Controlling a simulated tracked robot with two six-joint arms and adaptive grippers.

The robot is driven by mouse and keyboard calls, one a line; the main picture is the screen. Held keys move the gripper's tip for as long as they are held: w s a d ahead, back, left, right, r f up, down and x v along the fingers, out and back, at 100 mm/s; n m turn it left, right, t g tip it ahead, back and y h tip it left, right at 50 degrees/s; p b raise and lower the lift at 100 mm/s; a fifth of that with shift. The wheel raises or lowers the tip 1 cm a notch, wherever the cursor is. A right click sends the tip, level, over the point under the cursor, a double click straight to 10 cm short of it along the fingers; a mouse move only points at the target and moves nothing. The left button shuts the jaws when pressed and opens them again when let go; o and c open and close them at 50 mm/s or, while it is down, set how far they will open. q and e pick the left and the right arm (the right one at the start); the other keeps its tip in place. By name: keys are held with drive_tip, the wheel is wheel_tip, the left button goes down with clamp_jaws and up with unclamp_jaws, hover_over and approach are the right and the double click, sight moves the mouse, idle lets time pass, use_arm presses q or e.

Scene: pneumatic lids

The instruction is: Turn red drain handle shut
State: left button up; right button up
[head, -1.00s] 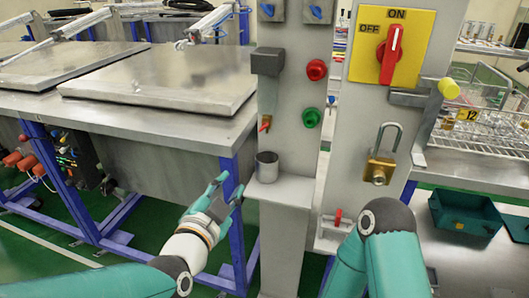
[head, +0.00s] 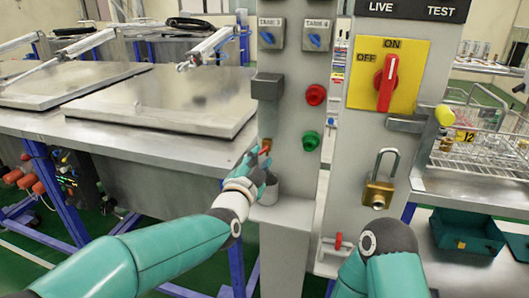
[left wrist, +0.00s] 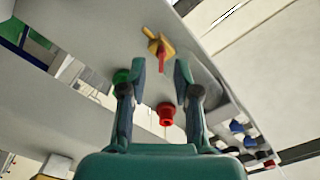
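A small red handle (head: 265,147) sits on a brass valve (head: 265,141) low on the left grey post, above a grey metal cup (head: 268,190). In the left wrist view, the red handle (left wrist: 161,62) hangs from the yellow brass valve body (left wrist: 157,42), ahead of and between the fingertips. My left gripper (head: 257,160) is at the valve, in front of the cup, and partly hides both. In the left wrist view, my left gripper (left wrist: 160,75) is open with nothing between its fingers; contact with the handle cannot be told. My right gripper is out of view.
A red button (head: 316,95) and a green button (head: 310,140) stick out right of the valve. A grey box (head: 267,87) juts out above it. The right panel carries a red rotary switch (head: 386,82), a padlock (head: 378,193) and another red handle (head: 339,241).

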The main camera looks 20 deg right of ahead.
use_arm(q)
drive_tip(key=shift+x, duration=1.1)
drive_tip(key=shift+c, duration=0.3)
clamp_jaws()
drive_tip(key=shift+d+f, duration=0.1)
drive_tip(key=shift+f, duration=0.1)
